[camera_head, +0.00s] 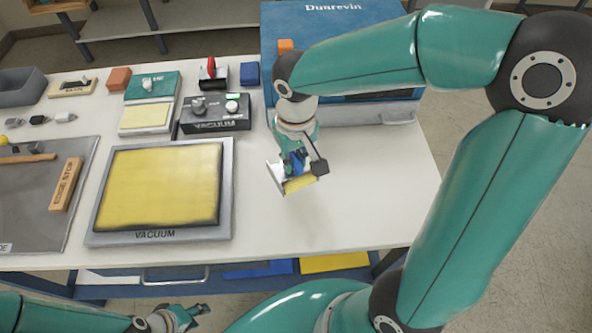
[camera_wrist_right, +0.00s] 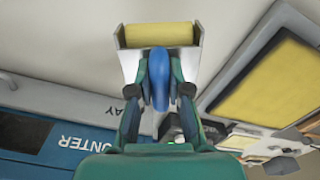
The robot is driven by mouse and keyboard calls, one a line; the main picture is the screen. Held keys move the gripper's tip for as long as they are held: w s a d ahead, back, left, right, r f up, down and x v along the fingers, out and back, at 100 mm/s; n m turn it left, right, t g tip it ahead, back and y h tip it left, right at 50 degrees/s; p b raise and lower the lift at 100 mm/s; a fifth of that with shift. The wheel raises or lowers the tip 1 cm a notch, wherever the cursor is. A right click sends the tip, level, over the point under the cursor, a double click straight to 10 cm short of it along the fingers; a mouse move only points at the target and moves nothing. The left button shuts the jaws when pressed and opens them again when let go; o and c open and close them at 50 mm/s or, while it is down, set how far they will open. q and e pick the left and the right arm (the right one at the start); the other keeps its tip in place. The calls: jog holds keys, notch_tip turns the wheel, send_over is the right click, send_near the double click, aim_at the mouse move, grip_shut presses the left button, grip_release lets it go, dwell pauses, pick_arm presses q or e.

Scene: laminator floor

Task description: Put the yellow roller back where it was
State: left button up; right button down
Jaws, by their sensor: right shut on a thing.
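The yellow roller (camera_head: 300,184) has a pale metal frame and a blue handle. My right gripper (camera_head: 294,160) is shut on the blue handle and holds the roller over the bare white table, right of the vacuum plate. I cannot tell whether the roller touches the table. In the right wrist view, the roller (camera_wrist_right: 160,35) lies crosswise beyond the fingertips, and the handle sits between the fingers of my right gripper (camera_wrist_right: 158,80). My left gripper (camera_head: 190,314) is low at the bottom left, in front of the table; its opening is unclear.
A yellow-topped vacuum plate (camera_head: 228,165) stands left of the roller. Behind are a vacuum control box (camera_head: 214,125), a green-backed stand with a yellow pad (camera_head: 145,117) and a blue Dunrevin machine (camera_head: 330,30). A grey mat with an edge stop (camera_head: 66,184) lies left. White table around the roller is clear.

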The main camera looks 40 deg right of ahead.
aim_at(295, 175)
jog(key=shift+f, duration=2.75)
jog(key=c, duration=1.1)
grip_release()
jog(key=r, duration=1.2)
jog(key=shift+s, duration=0.25)
